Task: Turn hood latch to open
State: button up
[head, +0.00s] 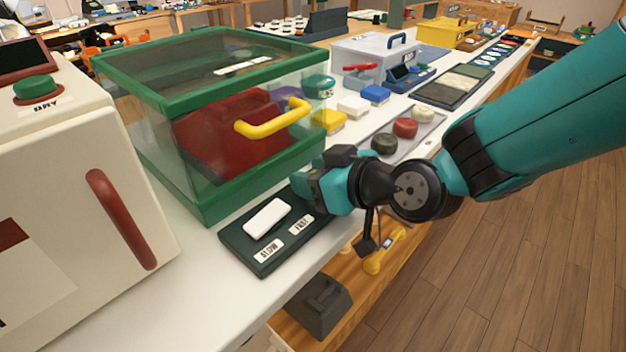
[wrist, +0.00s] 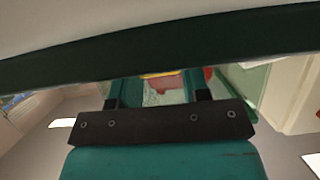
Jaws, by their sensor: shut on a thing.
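The hood is a clear box with a green frame (head: 200,207), standing on the white counter at left in the head view. A dark red object (head: 215,140) shows through its clear wall, and a yellow handle (head: 272,120) shows at its front. My gripper (head: 308,188) is at the lower front right of the hood, just above the dark switch panel. Its fingers show in the wrist view (wrist: 159,92), with red and yellow between and beyond them. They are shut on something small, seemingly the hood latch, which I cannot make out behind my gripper.
The dark panel (head: 238,241) with a white rocker (head: 267,218) and SLOW and FAST labels lies close by. A cream machine (head: 90,190) with a red handle stands at left. Round knobs (head: 405,128) sit behind my wrist. The floor at right is clear.

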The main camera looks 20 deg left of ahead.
jog(key=o, duration=0.9)
jog(key=b+v, duration=0.1)
jog(key=v, duration=1.6)
jog(key=shift+d+r+b, duration=0.15)
jog(key=shift+d+b, duration=0.05)
jog(key=shift+b, duration=0.15)
